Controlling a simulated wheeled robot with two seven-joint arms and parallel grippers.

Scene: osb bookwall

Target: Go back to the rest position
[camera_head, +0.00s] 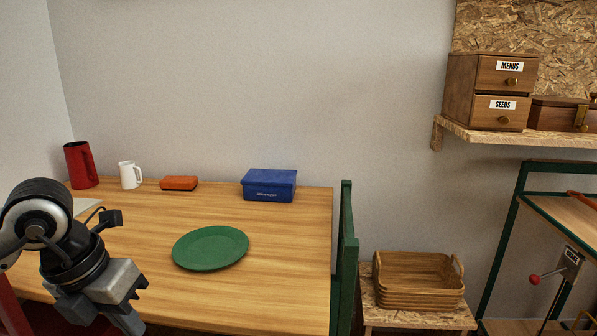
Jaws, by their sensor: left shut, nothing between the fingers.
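My left gripper (138,304) is at the lower left of the head view, over the near left part of the wooden table (285,285). Its arm comes in from the left edge. The gripper is shut and holds nothing. It is apart from the green plate (210,247), which lies flat on the table to its right. My right gripper is not in this view.
Along the table's back stand a red pitcher (79,165), a white mug (129,175), an orange box (179,183) and a blue box (269,186). A green post (346,255) edges the table's right. A wicker basket (418,282) and a wooden drawer box (488,91) are further right.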

